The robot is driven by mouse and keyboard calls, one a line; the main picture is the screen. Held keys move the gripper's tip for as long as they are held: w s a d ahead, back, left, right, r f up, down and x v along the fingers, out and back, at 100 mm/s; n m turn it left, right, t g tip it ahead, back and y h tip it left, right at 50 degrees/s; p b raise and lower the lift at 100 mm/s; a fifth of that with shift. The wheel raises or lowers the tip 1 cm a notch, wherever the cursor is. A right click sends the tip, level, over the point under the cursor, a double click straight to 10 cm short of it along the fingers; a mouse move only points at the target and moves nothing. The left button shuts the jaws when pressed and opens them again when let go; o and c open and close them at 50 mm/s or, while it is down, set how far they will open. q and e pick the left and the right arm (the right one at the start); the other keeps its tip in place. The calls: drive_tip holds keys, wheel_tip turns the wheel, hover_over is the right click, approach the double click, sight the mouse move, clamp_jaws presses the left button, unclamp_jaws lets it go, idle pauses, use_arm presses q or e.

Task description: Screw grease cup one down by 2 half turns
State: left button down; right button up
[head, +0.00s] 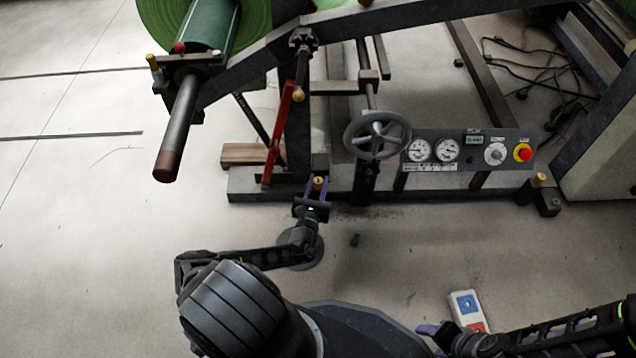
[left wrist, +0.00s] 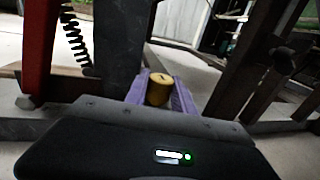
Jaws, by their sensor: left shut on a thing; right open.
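A brass grease cup (head: 318,183) sits low on the machine frame, left of the handwheel. It also shows in the left wrist view (left wrist: 159,89) as a short yellow cylinder with a dark mark on top. My left gripper (head: 317,190) is shut on this cup, with one purple finger on each side of it. No number on the cup can be read. My right gripper (head: 430,331) is open and empty at the bottom of the head view, far from the cup and partly cut off by the edge.
A red lever (head: 278,140) stands just left of the cup, and a grey handwheel (head: 376,135) is at its right. A panel (head: 460,150) with gauges and a red button is further right. Another brass cup (head: 539,179) is at the frame's right end. A white box (head: 467,303) lies on the floor.

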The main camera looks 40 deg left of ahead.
use_arm(q)
drive_tip(key=shift+m+t+h, duration=0.3)
drive_tip(key=shift+m+h, duration=0.2)
drive_tip(key=shift+h, duration=0.1)
drive_tip(key=m+h+b, duration=0.1)
drive_tip(key=h, duration=0.2)
drive_tip(key=shift+a+f+m+t, duration=0.1)
drive_tip(key=shift+f+m+t, duration=0.05)
drive_tip(key=shift+m+t, duration=0.25)
drive_tip(key=m+h+b, duration=0.2)
drive_tip(key=h, duration=0.1)
drive_tip(key=m+h+b, duration=0.2)
drive_tip(key=h+b, duration=0.1)
drive_tip(key=h, duration=0.1)
drive_tip(key=shift+a+f+m, duration=0.1)
drive_tip(key=shift+f+m, duration=0.05)
drive_tip(key=shift+m, duration=0.15)
drive_tip(key=m+g+h, duration=0.1)
drive_tip(key=h, duration=0.1)
drive_tip(key=shift+m+h+b, duration=0.3)
drive_tip(key=shift+b, duration=0.05)
drive_tip(key=shift+r+m+g+h, duration=0.15)
drive_tip(key=shift+m+g+h, duration=0.6)
drive_tip(key=shift+h, duration=0.4)
drive_tip(key=shift+r+m+g+h, duration=0.1)
drive_tip(key=shift+m+g+h, duration=0.45)
drive_tip(key=shift+m+h, duration=0.5)
drive_tip(key=shift+h, duration=0.4)
drive_tip(key=c, duration=1.1)
unclamp_jaws()
